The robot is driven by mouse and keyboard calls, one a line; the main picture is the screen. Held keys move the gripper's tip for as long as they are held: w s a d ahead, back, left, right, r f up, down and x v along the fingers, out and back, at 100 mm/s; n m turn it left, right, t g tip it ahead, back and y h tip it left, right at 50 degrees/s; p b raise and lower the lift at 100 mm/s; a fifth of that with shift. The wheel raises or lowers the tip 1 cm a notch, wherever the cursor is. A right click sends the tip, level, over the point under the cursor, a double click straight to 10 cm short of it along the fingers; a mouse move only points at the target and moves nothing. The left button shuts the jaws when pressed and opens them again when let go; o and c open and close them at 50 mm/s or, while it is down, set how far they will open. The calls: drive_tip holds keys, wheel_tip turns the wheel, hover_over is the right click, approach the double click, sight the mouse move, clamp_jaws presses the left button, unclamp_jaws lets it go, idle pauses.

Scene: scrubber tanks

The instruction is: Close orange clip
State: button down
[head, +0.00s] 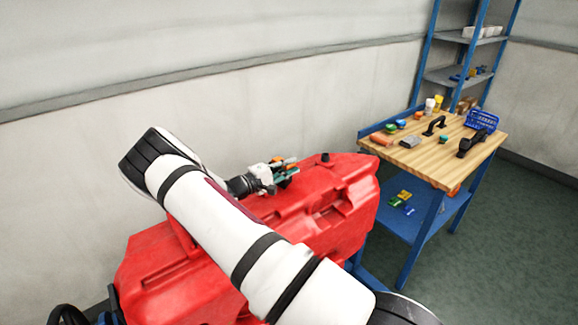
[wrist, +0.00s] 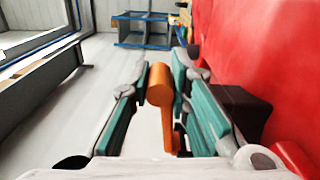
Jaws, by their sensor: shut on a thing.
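The orange clip (wrist: 160,88) is between the two teal-padded fingers of my gripper (wrist: 160,70) in the wrist view. It has a rounded, thicker head and a narrow strip running down toward the palm. The gripper is shut on it, with the finger tips close to both sides of the head. In the head view my gripper (head: 284,171) is over the top of the red tank (head: 315,200), and a small bit of orange clip (head: 288,160) shows at its fingers. My arm hides part of the tank. Whether the clip is latched cannot be seen.
A wooden-topped blue workbench (head: 428,168) with several small tools and a blue basket (head: 482,121) stands to the right. A blue shelf unit (head: 460,78) is behind it. A dark block (wrist: 247,108) sits against the red surface, right of the fingers.

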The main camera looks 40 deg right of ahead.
drive_tip(key=shift+w+a, duration=0.1)
drive_tip(key=c, duration=1.5)
unclamp_jaws()
drive_tip(key=shift+f, duration=0.1)
